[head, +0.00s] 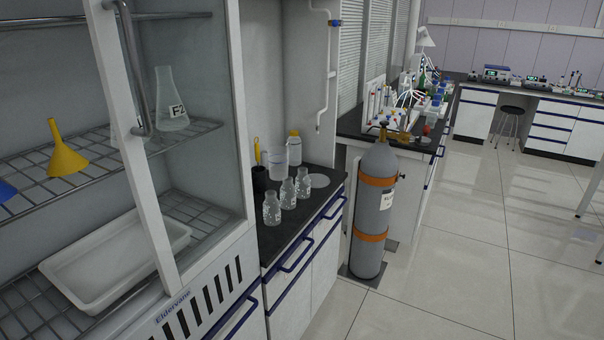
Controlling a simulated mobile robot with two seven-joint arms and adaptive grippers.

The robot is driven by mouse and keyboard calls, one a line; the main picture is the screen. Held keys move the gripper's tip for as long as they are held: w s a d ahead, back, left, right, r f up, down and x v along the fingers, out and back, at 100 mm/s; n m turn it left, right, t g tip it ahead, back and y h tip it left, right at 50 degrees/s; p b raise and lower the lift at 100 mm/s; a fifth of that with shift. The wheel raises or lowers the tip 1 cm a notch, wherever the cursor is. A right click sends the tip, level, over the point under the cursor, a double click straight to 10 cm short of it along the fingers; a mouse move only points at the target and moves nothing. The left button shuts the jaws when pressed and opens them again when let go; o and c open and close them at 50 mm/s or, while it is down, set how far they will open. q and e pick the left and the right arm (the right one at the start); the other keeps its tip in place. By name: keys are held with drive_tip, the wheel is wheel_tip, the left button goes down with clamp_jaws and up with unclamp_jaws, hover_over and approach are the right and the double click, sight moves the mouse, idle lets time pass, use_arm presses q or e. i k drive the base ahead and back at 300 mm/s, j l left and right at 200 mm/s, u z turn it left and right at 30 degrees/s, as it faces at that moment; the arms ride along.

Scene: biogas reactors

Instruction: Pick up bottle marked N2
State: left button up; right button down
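Three small clear glass bottles with white labels stand in a row on the dark counter (299,223): a near one (272,209), a middle one (288,194) and a far one (303,183). The labels are too small to read, so I cannot tell which is marked N2. All three stand upright, close together near the counter's front edge. Neither of my grippers is in view.
A glass-front cabinet (128,160) with racks stands at the left, holding a flask (172,105), a yellow funnel (54,150) and a white tray (115,258). A beaker (280,157) stands behind the bottles. A grey gas cylinder (375,210) stands right of the counter.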

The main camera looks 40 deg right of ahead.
sight(303, 180)
drive_tip(key=i+l+u, duration=0.1)
drive_tip(key=l, duration=0.45)
drive_tip(key=i+l+u, duration=0.15)
drive_tip(key=l, duration=0.45)
drive_tip(key=i+l+u, duration=0.1)
drive_tip(key=l, duration=0.5)
drive_tip(key=i+l+u, duration=0.15)
drive_tip(key=l, duration=0.45)
